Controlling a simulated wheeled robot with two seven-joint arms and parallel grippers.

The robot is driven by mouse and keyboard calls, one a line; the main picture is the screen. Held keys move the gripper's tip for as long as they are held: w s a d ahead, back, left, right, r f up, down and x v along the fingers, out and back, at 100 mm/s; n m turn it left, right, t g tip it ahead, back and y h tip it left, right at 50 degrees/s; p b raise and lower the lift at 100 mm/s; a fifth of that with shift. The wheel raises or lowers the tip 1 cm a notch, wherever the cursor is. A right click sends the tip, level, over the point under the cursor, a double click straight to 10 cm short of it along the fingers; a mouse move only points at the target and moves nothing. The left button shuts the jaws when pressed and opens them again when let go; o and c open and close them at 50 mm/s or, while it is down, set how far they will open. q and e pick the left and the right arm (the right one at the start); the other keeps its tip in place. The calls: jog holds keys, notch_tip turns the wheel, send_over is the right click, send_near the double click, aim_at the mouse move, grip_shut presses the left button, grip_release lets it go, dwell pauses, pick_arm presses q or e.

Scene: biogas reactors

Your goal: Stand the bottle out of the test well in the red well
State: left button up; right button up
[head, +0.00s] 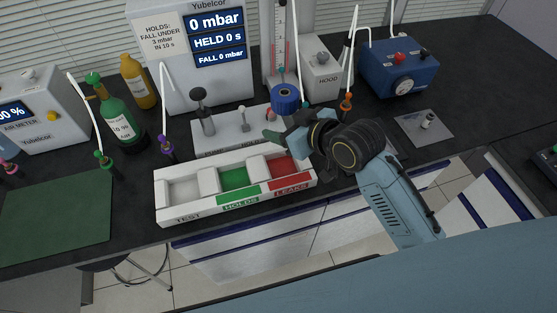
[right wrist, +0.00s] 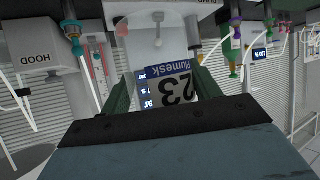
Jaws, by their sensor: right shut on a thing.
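A white tray (head: 163,207) has a pale TEST well (head: 183,190) at its left end, a green well (head: 234,177) in the middle and a red well (head: 283,166) marked LEAKS at its right end. All three look empty. My right gripper (head: 284,131) is shut on a bottle with a blue cap (head: 286,94), held above and behind the red well. The hand hides much of the bottle in the head view. My left gripper is not in view.
A white stand with a dark-knobbed post (head: 202,115) is just behind the tray. A green bottle (head: 118,115) and a yellow bottle (head: 137,82) stand at the left. A blue gauge box (head: 398,68) is at the right. A green mat (head: 55,222) lies clear at front left.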

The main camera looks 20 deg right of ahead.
jog(key=shift+w+a+f+n+g+y+p, duration=0.15)
jog(key=shift+w+f+n+g+y+p, duration=0.1)
jog(key=shift+n+g+y+p, duration=0.25)
jog(key=shift+f, duration=0.4)
pick_arm(q)
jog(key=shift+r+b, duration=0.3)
jog(key=shift+b, duration=0.35)
pick_arm(e)
jog(key=shift+y, duration=0.3)
notch_tip(320, 180, down, 10)
jog(key=shift+r, duration=0.15)
jog(key=shift+f, duration=0.2)
jog(key=o, duration=1.1)
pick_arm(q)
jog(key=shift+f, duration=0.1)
pick_arm(e)
jog(key=shift+r, duration=0.1)
